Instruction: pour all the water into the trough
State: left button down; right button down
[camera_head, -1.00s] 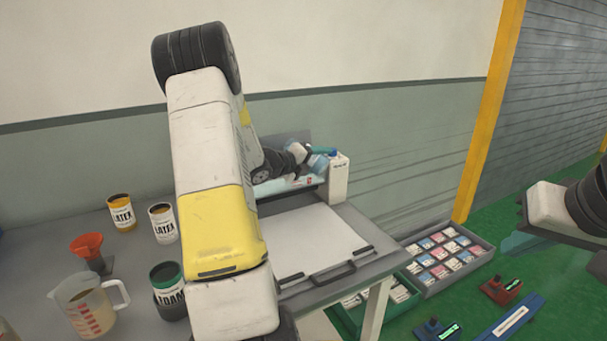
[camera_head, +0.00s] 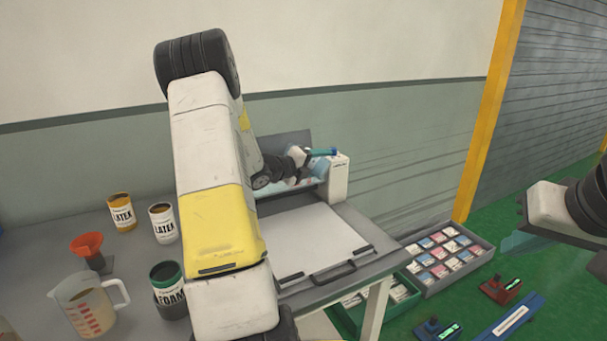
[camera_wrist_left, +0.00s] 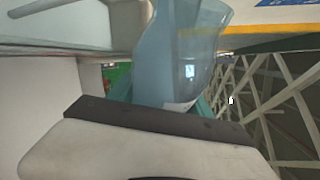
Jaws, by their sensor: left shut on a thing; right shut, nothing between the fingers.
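My left gripper (camera_head: 318,158) is at the far end of my left arm, over the back of the bench beside a white upright housing (camera_head: 338,180). It is shut on a translucent blue vessel (camera_wrist_left: 182,45), which fills the upper middle of the left wrist view between teal fingers. The vessel looks tilted; I cannot make out its water level. My right gripper (camera_head: 516,241) is shut and empty at the right, above the green floor. A pale strip (camera_head: 292,190) below my left wrist may be the trough; my arm hides much of it.
A measuring jug (camera_head: 88,308), orange funnel (camera_head: 87,244), two LATEX cans (camera_head: 163,224) and a FOAM can (camera_head: 168,287) stand at left. A flat white panel with a handle (camera_head: 333,272) lies in front. A box of small packs (camera_head: 445,258) sits at the right.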

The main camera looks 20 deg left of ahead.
pick_arm(q)
jog(key=shift+f, duration=0.3)
dwell(0.4)
jog(key=shift+a+n+h, duration=0.5)
jog(key=shift+n, duration=0.4)
dwell(1.5)
jog(key=shift+w+a+r+n+t+h+p, duration=0.15)
jog(key=shift+r+n+t+p, duration=0.1)
jog(key=shift+r+n, duration=0.3)
jog(key=shift+s+r+n+t+h+p, duration=0.1)
jog(key=shift+r+n+t, duration=0.1)
jog(key=shift+r+n, duration=0.35)
jog(key=shift+w+a+r+n+t+h+p, duration=0.15)
jog(key=shift+r+n+t+p, duration=0.1)
jog(key=shift+r+n, duration=0.25)
dwell(3.3)
